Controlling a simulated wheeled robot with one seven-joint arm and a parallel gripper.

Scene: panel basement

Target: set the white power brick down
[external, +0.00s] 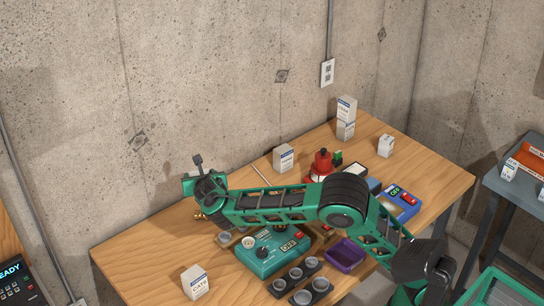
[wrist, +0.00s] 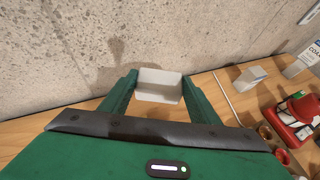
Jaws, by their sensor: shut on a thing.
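My gripper (wrist: 158,82) is shut on the white power brick (wrist: 159,88), a plain pale block between its two green fingers in the wrist view. The brick is over the back part of the wooden table, close to the concrete wall. The frames do not show clearly whether its underside touches the table. In the external view my gripper (external: 197,182) is at the table's back left, and the brick is hidden there or too small to make out.
A thin rod (external: 262,172) and a white box (external: 284,158) stand right of my gripper. A red device (external: 321,166), teal tester (external: 272,252) and purple tray (external: 346,253) lie further right and nearer. A white box (external: 195,283) stands front left. The table's left part (external: 140,247) is clear.

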